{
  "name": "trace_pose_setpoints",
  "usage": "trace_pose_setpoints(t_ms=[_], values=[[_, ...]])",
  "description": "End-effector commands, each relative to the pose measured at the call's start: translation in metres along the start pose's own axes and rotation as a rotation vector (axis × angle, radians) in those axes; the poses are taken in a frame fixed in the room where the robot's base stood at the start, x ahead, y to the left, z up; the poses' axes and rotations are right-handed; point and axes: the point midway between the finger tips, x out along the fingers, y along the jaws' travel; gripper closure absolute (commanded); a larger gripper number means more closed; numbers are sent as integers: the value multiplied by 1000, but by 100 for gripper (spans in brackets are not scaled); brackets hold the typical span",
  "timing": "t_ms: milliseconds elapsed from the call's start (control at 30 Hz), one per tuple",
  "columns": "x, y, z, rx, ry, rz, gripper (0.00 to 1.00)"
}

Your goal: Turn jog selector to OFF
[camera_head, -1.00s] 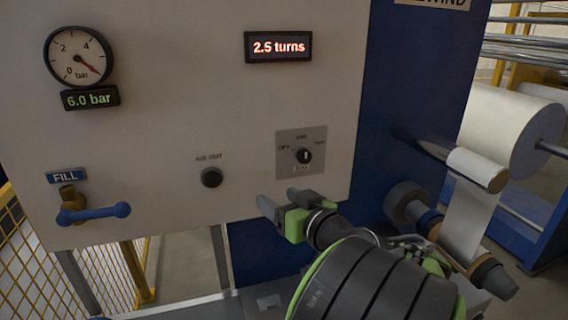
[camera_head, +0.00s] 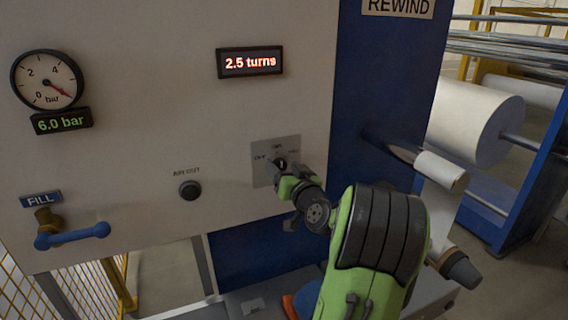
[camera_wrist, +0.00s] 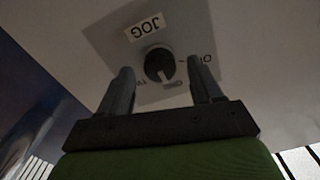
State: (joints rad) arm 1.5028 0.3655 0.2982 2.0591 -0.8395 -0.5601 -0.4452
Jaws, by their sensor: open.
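The jog selector is a small black knob with a white pointer line on a grey square plate (camera_head: 262,160) on the panel. In the head view my gripper (camera_head: 281,168) is at the plate and partly covers the knob and its labels. In the wrist view the knob (camera_wrist: 159,64) sits beyond and between the two fingers of my gripper (camera_wrist: 163,88), nearer the left finger in height with the JOG label. The fingers are open and apart, one on each side of the knob. Contact with the knob cannot be told. The plate shows upside down there, with OFF at right.
A black run-out button (camera_head: 190,190) is left of the plate. A blue FILL lever (camera_head: 73,236) and a gauge (camera_head: 47,80) are farther left. A display (camera_head: 250,62) reads 2.5 turns. White rollers (camera_head: 475,120) stand at right.

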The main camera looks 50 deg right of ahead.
Motion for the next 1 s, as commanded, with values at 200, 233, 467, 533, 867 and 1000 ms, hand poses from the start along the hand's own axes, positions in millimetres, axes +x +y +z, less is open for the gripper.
trace_pose_setpoints(t_ms=[200, 233, 467, 533, 867, 1000], values=[[5, 0, 1, 1, 1, 0, 35], [5, 0, 1, 1, 0, 0, 35], [4, 0, 1, 0, 0, 0, 63], [4, 0, 1, 0, 0, 0, 73], [4, 0, 2, -17, 0, 0, 91], [4, 0, 4, -62, 2, -1, 91]])
